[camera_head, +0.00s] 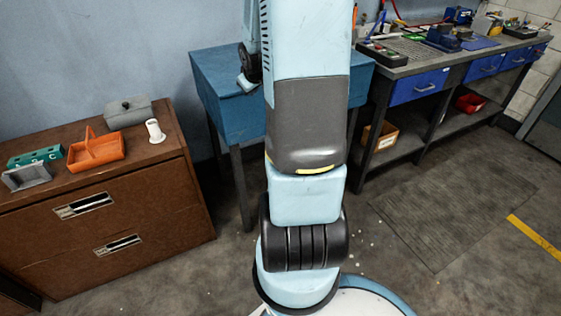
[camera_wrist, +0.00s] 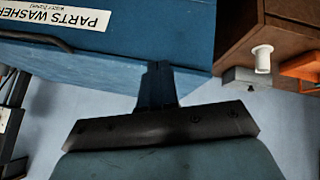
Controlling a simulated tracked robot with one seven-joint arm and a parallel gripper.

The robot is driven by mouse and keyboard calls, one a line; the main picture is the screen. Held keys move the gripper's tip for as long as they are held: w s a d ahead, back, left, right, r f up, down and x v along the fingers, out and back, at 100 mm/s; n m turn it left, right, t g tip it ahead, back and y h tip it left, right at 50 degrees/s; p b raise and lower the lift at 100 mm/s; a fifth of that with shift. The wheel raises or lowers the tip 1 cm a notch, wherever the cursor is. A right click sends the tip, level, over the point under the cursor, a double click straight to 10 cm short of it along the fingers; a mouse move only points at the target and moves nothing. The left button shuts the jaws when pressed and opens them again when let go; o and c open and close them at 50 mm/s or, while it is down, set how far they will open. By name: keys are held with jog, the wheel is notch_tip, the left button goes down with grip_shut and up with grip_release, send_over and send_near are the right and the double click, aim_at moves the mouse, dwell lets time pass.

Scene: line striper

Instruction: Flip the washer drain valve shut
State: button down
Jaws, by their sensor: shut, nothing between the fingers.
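The blue parts washer (camera_head: 225,82) stands on legs against the wall, partly hidden behind my arm. In the wrist view its blue body (camera_wrist: 180,22) fills the top, with a white "PARTS WASHER" label (camera_wrist: 55,14) upside down. My gripper (camera_wrist: 158,66) is shut and empty, its dark fingers overlapping the washer's edge in the picture. Whether they touch it I cannot tell. In the head view the end of my arm hangs over the washer's left part, and the fingers cannot be made out. I cannot make out the drain valve in either view.
A brown cabinet (camera_head: 150,200) at left holds an orange caddy (camera_head: 95,150), a grey box (camera_head: 128,112), a white spool-like piece (camera_head: 154,131) and a green block (camera_head: 35,156). A cluttered workbench (camera_head: 420,62) stands at right. Floor around the mat (camera_head: 455,215) is open.

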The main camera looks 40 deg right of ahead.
jog(key=s+d+f+t, duration=0.1)
jog(key=d+f, duration=0.5)
jog(key=f, duration=0.4)
jog(key=s+d+f+t, duration=0.1)
jog(key=d+f, duration=0.4)
jog(key=f, duration=0.5)
jog(key=s+d+f+m+t, duration=0.1)
jog(key=s+f+m+t, duration=0.1)
jog(key=s+f, duration=0.5)
jog(key=s+d+f+m+t, duration=0.1)
jog(key=s+f, duration=0.1)
jog(key=f, duration=0.8)
jog(key=x, duration=1.4)
jog(key=shift+a+t, duration=0.3)
jog(key=shift+r, duration=0.1)
